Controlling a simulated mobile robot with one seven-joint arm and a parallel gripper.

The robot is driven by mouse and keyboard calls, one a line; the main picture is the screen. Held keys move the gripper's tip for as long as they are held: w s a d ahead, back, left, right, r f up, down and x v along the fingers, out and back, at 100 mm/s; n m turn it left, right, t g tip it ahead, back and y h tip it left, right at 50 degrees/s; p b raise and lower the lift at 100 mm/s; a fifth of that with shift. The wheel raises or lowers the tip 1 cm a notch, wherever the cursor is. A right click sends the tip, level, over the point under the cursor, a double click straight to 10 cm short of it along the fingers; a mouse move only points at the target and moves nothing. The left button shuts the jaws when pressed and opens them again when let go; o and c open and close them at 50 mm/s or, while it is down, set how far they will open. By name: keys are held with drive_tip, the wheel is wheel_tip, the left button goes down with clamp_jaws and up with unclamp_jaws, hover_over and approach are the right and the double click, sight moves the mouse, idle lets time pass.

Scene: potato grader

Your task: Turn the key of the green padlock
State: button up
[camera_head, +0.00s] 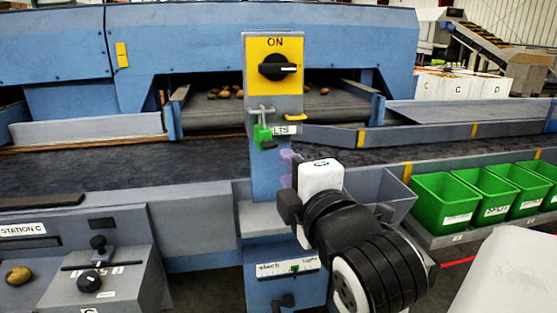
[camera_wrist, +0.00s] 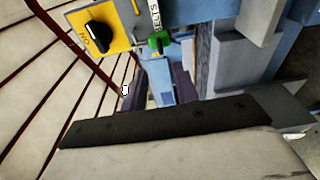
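The green padlock (camera_head: 261,135) hangs by its shackle from a grey hasp on the blue post, below the yellow switch plate (camera_head: 261,54). A small dark piece at its lower right may be the key; it is too small to be sure. The padlock also shows in the wrist view (camera_wrist: 152,42), at top centre. My gripper (camera_head: 288,167) is just below and right of the padlock, apart from it. Its two purplish fingers show in the wrist view (camera_wrist: 159,91), spread with a gap between them, and nothing is seen held.
The black rotary switch (camera_head: 278,67) is above the padlock. A yellow piece (camera_head: 295,117) and a label (camera_head: 284,130) are beside it. A grey bin (camera_head: 378,188) stands right of the post, near my wrist. Green bins (camera_head: 445,200) line the right. A conveyor runs behind.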

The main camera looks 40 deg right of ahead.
drive_tip(key=v, duration=0.3)
drive_tip(key=shift+s+a, duration=0.2)
drive_tip(key=shift+s, duration=0.15)
